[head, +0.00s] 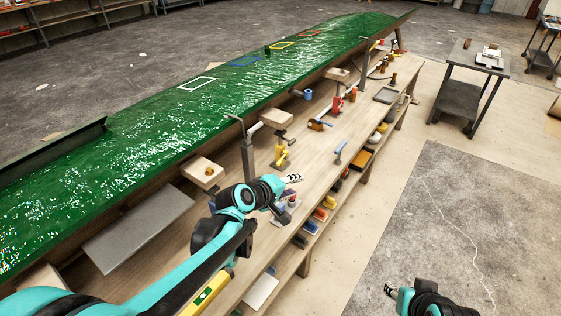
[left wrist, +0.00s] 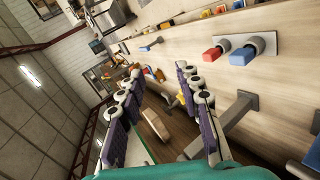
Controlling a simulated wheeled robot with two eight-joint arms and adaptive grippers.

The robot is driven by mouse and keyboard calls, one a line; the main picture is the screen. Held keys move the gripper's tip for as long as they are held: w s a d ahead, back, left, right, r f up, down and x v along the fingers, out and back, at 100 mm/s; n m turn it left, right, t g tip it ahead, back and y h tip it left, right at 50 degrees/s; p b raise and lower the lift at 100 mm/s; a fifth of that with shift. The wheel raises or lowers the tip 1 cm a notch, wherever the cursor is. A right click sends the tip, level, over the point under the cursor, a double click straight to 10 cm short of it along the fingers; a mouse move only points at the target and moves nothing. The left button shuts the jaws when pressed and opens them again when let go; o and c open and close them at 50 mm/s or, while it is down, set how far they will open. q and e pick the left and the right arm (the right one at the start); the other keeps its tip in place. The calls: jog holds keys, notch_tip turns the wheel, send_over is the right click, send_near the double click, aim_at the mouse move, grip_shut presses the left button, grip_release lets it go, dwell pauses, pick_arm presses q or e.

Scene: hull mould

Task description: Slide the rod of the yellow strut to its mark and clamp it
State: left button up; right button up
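The yellow strut (head: 281,157) stands on the bench near the hull mould. A wooden block (head: 277,118) shows above it, near the mould's lower edge. The rod's mark and the clamp are too small to make out. My left gripper (head: 292,178) is just in front of the strut in the head view, apart from it as far as I can tell. In the left wrist view my left gripper (left wrist: 155,78) has its fingers spread with nothing between them. A bit of yellow shows behind the right finger there. My right gripper (head: 389,290) is low over the floor, away from the bench; its opening is unclear.
The green hull mould (head: 150,120) runs along the bench (head: 318,152). A grey post (head: 247,155) stands left of the strut. A red strut (head: 337,104) and a blue-handled tool (head: 340,150) are farther along. Several coloured items fill the lower shelf.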

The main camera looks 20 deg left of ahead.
pick_arm(q)
jog(key=w+a+f+n+t, duration=0.1)
jog(key=w+a+n+t, duration=0.1)
jog(key=w+n, duration=0.4)
jog(key=n+t+y, duration=0.2)
jog(key=n+t, duration=0.3)
jog(key=n, duration=0.9)
send_near(277, 164)
jog(key=w, duration=0.4)
jog(key=shift+d+n, duration=0.3)
jog(key=w, duration=0.2)
jog(key=w+b, duration=0.1)
jog(key=w, duration=0.1)
jog(key=w+d, duration=0.1)
jog(key=w, duration=0.1)
jog(key=shift+b, duration=0.3)
jog(key=shift+w, duration=0.7)
jog(key=shift+d, duration=0.1)
grip_shut()
